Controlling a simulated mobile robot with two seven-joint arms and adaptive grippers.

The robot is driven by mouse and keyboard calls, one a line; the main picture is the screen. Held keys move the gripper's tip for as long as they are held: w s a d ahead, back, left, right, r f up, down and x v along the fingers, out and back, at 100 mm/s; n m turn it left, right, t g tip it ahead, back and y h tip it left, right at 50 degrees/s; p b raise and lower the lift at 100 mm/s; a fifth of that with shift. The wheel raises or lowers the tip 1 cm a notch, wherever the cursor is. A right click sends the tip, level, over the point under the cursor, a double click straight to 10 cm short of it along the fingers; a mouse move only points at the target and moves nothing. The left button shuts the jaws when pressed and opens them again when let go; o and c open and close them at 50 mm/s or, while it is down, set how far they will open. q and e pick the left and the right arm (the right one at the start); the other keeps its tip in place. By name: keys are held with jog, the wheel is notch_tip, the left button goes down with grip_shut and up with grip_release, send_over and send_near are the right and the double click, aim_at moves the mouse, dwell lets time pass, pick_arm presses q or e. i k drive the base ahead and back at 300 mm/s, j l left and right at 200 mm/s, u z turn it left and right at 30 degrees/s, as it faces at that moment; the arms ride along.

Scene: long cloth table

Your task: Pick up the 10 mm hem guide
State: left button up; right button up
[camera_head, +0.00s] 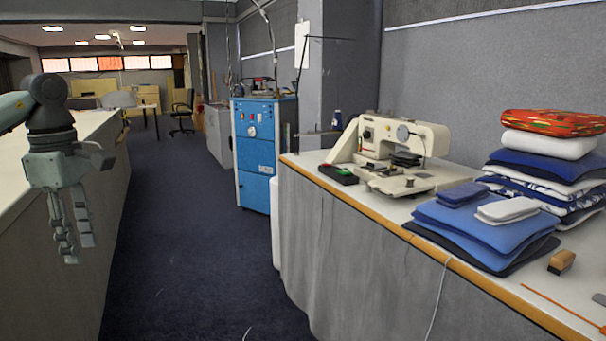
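I cannot make out a 10 mm hem guide for certain in the head view. My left gripper (78,250) hangs at the far left with its fingers pointing down. Its two fingers are apart with nothing between them, so it is open and empty. It is in front of the long pale counter on the left, far from the cloth-draped table (335,235) on the right. My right gripper is not in view.
The draped table holds a cream sewing machine (432,140), a small black tray (338,174), folded blue cloths (470,228), a cloth stack (548,168), a wooden block (561,262) and a thin orange rod (565,305). A blue cabinet (254,155) stands behind. Dark carpet (195,255) is clear between counter and table.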

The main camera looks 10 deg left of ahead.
aim_at(410, 181)
jog(key=i+j+z, duration=0.25)
jog(key=i, duration=0.3)
jog(key=i+j+z, duration=0.25)
jog(key=i+j, duration=0.15)
jog(key=i, duration=0.15)
jog(key=i+j+z, duration=0.2)
jog(key=z, duration=0.3)
jog(key=i+j+z, duration=0.15)
jog(key=z, duration=0.3)
jog(key=i+j+z, duration=0.1)
jog(key=j+z, duration=0.25)
jog(key=z, duration=0.15)
jog(key=j+z, duration=0.3)
jog(key=z, duration=0.2)
